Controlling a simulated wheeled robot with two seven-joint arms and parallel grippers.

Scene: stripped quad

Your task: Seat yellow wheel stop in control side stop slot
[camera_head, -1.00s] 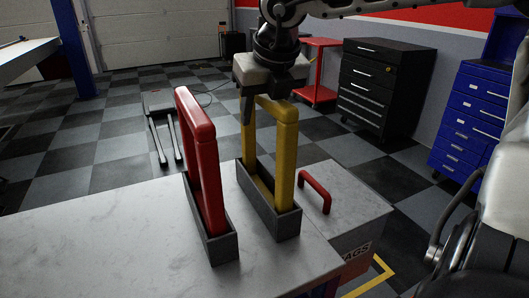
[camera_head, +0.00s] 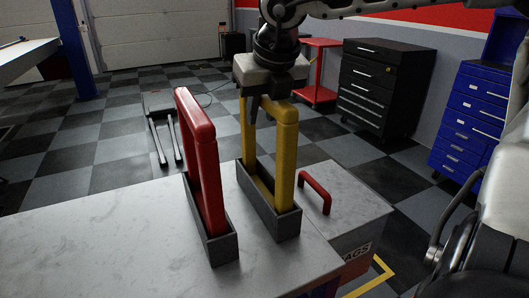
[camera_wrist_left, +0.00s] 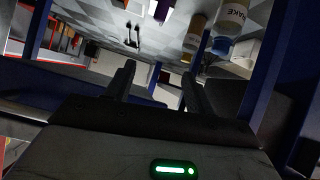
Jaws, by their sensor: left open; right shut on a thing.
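The yellow wheel stop (camera_head: 286,155) is an upright frame-shaped loop. Its lower end stands inside a dark grey slot holder (camera_head: 272,222) near the right end of the pale worktop. My right gripper (camera_head: 268,103) comes down from above and is shut on its top bar. The fingers partly hide that bar, and the holder's walls hide the base, so its depth cannot be told. My left gripper (camera_wrist_left: 157,82) shows only in the left wrist view, open with nothing between its fingers.
A red wheel stop (camera_head: 201,160) stands in a matching holder (camera_head: 222,248) just left of the yellow one. A grey box with a red handle (camera_head: 315,192) is close on the right. The worktop (camera_head: 100,245) is bare at left.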

